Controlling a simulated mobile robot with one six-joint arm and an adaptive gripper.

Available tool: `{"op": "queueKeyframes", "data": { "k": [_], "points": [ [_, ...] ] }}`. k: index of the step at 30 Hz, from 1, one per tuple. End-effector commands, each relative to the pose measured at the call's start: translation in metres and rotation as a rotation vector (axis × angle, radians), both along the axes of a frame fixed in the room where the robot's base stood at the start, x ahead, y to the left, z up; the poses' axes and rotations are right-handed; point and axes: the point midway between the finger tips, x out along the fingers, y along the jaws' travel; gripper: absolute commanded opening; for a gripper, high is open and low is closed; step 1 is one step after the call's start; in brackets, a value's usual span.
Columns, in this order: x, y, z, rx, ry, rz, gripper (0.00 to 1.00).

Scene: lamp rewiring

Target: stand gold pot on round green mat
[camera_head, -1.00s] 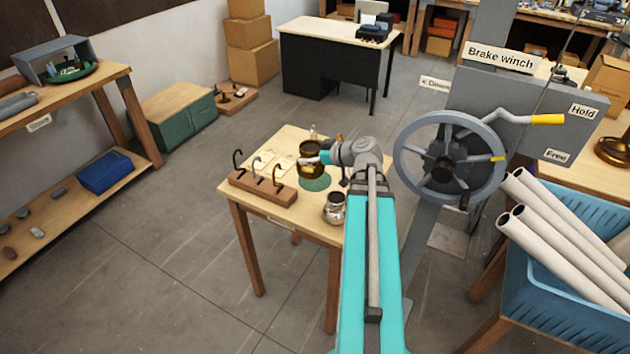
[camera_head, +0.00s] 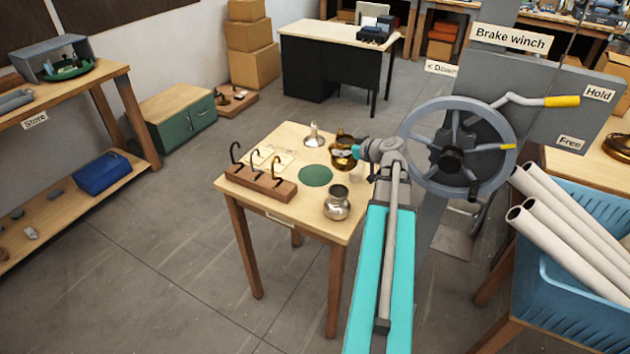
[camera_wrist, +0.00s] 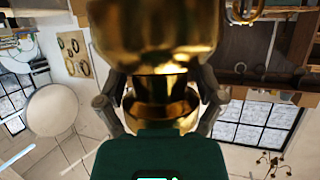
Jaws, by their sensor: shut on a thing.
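The gold pot (camera_head: 343,161) is at the table's far right, to the right of and a little beyond the round green mat (camera_head: 315,176). I cannot tell whether it touches the table. My gripper (camera_head: 349,153) is shut on the gold pot. In the wrist view the shiny gold pot (camera_wrist: 155,35) fills the middle, with a dark finger on each side of its narrow neck. The mat lies flat and bare on the table. The pot's far side is hidden.
The brake winch wheel (camera_head: 457,150) rises close to my arm's right.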

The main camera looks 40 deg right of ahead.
Motion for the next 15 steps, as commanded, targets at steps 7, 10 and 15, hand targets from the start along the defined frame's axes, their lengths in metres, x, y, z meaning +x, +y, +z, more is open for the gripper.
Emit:
{"op": "queueKeyframes", "data": {
  "k": [7, 10, 15],
  "points": [
    [-0.0002, -0.0019, -0.0003, 0.000, -0.001, -0.004, 0.26],
    [0.0001, -0.0017, -0.0004, 0.000, -0.001, -0.004, 0.26],
    [0.0061, -0.0018, -0.0041, 0.001, 0.000, -0.003, 0.26]
  ]
}}
